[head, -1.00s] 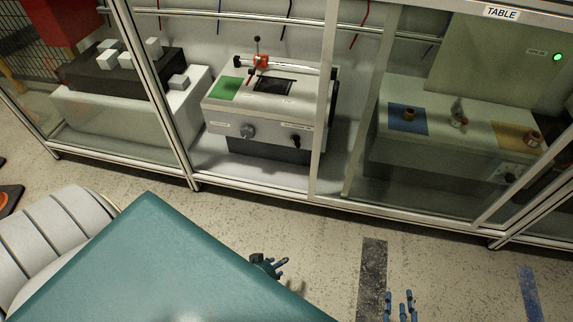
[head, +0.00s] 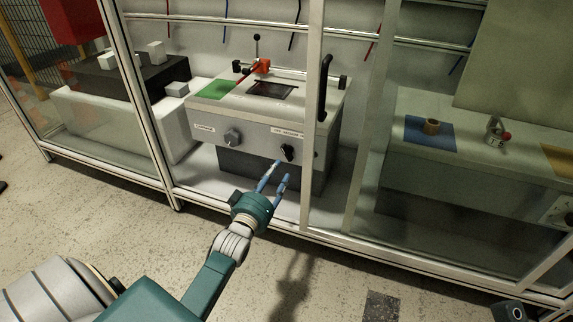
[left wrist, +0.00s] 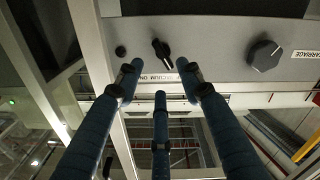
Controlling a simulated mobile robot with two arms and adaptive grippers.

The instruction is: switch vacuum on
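The vacuum knob (head: 287,152) is a small black knob on the front of the grey-white machine (head: 250,132), at the right of that face. In the left wrist view the black knob (left wrist: 161,48) shows beside a label reading "VACUUM ON", partly covered by a finger. My left gripper (head: 281,171) is open and empty, its blue fingers pointing up just below the knob. In the left wrist view the spread fingers (left wrist: 160,80) frame the label, with the knob beyond their tips; I see no clear contact.
A larger grey carriage knob (head: 232,137) sits left on the same face. An aluminium frame post (head: 314,110) stands just right of the vacuum knob, with a lower rail (head: 200,202) below. A second machine (head: 470,170) stands right, behind clear panels.

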